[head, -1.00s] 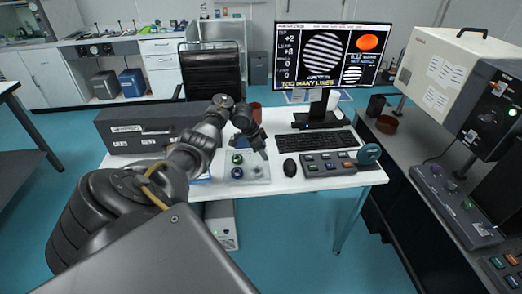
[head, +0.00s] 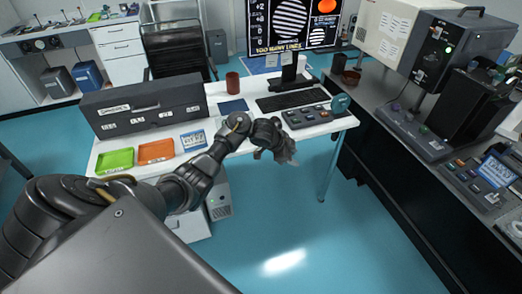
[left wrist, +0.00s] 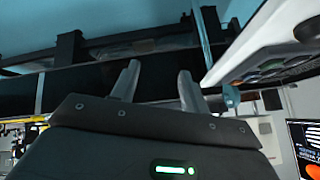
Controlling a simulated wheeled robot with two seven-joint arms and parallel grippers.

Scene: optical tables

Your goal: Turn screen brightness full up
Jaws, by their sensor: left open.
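The monitor (head: 293,25) stands at the back of the white desk, its top cut off in the head view. It shows a striped disc and "TOO MANY LINES". A grey control box with several coloured buttons (head: 307,116) lies on the desk in front of the keyboard, with a round teal thing (head: 341,103) at its right. My left gripper (head: 289,153) is open and empty, in front of the desk's front edge. In the left wrist view its two fingers (left wrist: 156,82) are apart; part of the monitor (left wrist: 305,140) shows at right. My right gripper is not in view.
The keyboard (head: 292,100) lies behind the control box. A dark case (head: 145,105), green tray (head: 115,160) and orange tray (head: 155,151) occupy the desk's left. A dark bench (head: 405,150) with equipment stands at right. Floor in front of the desk is clear.

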